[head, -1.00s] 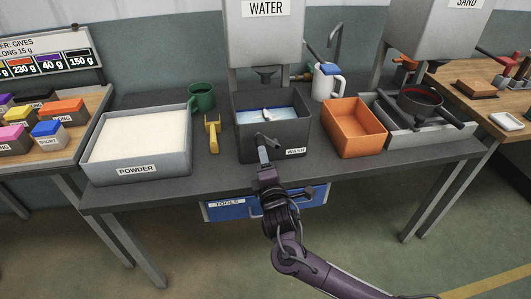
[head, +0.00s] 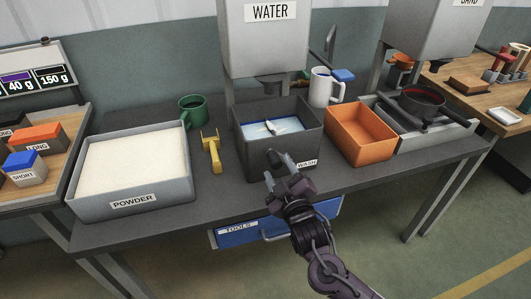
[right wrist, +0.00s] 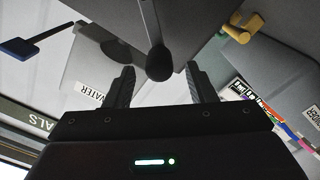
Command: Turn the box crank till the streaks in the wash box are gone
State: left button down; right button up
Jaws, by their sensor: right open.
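The dark grey wash box (head: 245,150), labelled WASH, stands mid-table under the water tank. Inside, blue liquid shows pale, whitish streaks (head: 290,124) and a small light paddle (head: 271,127). The box crank (head: 274,157) sticks out from the front wall. My right gripper (head: 281,177) is open just in front of and below the crank. In the right wrist view the crank's dark rounded handle (right wrist: 158,62) lies between and beyond the spread fingers (right wrist: 160,84), with gaps on both sides. My left gripper is in neither view.
A powder tray (head: 75,196), yellow tool (head: 211,153) and green mug (head: 192,109) are left of the box. An orange bin (head: 345,138) and white mug (head: 320,88) are at its right. The water tank (head: 263,45) hangs above; a blue tools drawer (head: 250,234) is below.

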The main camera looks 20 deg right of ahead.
aim_at(278, 165)
jog(key=w, duration=0.3)
jog(key=shift+r, duration=0.2)
jog(key=shift+w+f+p, duration=0.1)
jog(key=shift+w+p, duration=0.25)
jog(key=shift+w, duration=1.3)
jog(key=shift+f, duration=0.1)
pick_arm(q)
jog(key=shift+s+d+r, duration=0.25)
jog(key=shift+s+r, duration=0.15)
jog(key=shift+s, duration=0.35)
pick_arm(e)
grip_shut()
